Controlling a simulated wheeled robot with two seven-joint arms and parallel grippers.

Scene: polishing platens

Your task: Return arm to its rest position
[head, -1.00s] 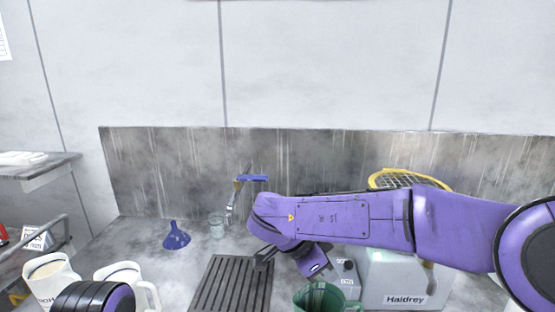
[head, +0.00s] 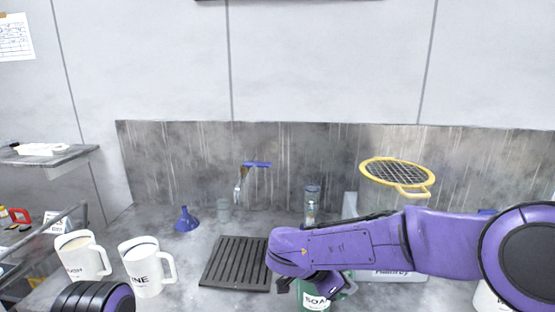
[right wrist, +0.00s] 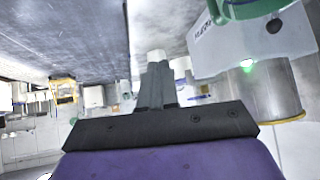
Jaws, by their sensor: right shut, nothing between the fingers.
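My right arm reaches in from the right across the head view, its purple forearm low over the counter.
The ribbed drain grate (head: 236,262) lies mid-counter.

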